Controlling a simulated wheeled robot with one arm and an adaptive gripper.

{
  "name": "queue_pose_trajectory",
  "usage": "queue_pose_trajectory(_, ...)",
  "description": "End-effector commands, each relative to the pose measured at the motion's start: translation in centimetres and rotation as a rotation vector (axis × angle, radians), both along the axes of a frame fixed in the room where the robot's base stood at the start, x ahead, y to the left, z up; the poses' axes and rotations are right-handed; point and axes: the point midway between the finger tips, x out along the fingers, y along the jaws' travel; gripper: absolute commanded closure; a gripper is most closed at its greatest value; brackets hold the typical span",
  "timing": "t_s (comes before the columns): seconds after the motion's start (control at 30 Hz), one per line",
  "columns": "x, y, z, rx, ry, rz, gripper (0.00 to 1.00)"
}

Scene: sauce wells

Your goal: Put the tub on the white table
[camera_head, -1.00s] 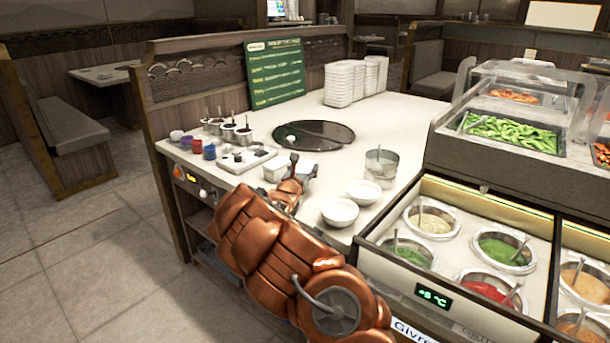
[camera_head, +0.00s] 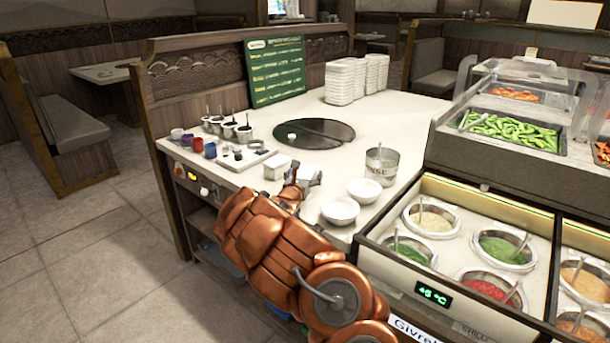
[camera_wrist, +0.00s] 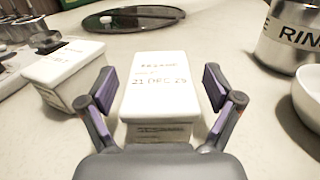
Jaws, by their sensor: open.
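Two white lidded tubs stand on the white counter top (camera_head: 400,115). One tub (camera_wrist: 158,82), its lid marked "21 DEC 25", is upright between the fingers of my gripper (camera_wrist: 160,92) in the wrist view. The jaws are open, one finger on each side, with a small gap visible to the right. The other tub (camera_wrist: 66,75) is just left of the left finger, and it also shows in the head view (camera_head: 277,169). In the head view my gripper (camera_head: 306,176) largely hides the tub between its fingers.
Two white bowls (camera_head: 340,210) and a metal rinse pot (camera_head: 381,163) stand to the right. A dark round plate (camera_head: 318,133) lies behind. Small sauce cups (camera_head: 228,131) are at left, stacked white dishes (camera_head: 345,84) at the back.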

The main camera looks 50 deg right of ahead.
Motion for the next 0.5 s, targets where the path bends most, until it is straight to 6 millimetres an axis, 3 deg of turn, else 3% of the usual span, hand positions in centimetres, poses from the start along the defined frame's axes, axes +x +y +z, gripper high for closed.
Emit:
queue_pose_trajectory(0.33, 0.0, 0.1, 0.4, 0.000, 0.000, 0.000, 0.09)
queue_pose_trajectory(0.5, -0.7, 1.8, 0.3, -0.002, 0.004, 0.003, 0.09)
